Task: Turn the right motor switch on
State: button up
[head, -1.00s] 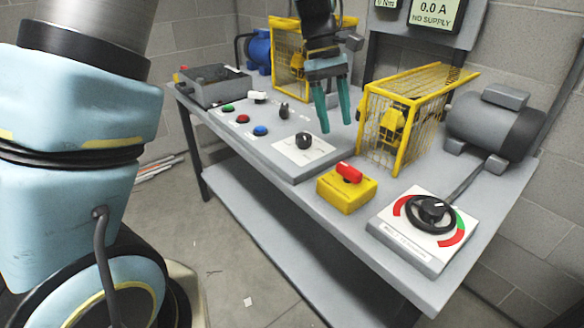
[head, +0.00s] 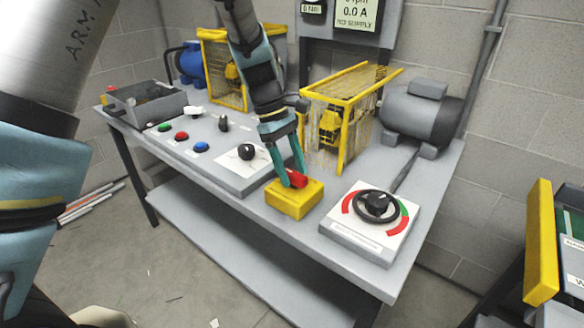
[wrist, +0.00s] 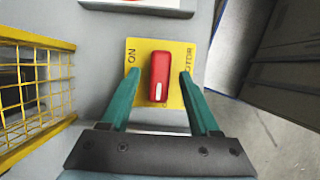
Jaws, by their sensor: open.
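The switch is a red handle (head: 298,179) on a yellow box (head: 293,204) near the front edge of the bench. In the wrist view the red handle (wrist: 159,77) points along the picture's height, with the word ON to its left and MOTOR to its right on the yellow face (wrist: 137,60). My gripper (head: 291,176) is open at the box. In the wrist view its teal fingers (wrist: 159,74) stand on either side of the handle, with a gap on each side. In the head view one finger partly hides the handle.
A black handwheel (head: 376,206) on a white-topped panel is to the right. A yellow mesh guard (head: 341,115) and a grey motor (head: 420,115) stand behind. Left is a panel with a black knob (head: 247,152) and coloured buttons. A yellow-edged unit (head: 540,240) stands far right.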

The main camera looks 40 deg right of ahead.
jog(key=shift+s+f, duration=0.1)
jog(key=shift+f, duration=0.05)
grip_shut()
dwell(0.5)
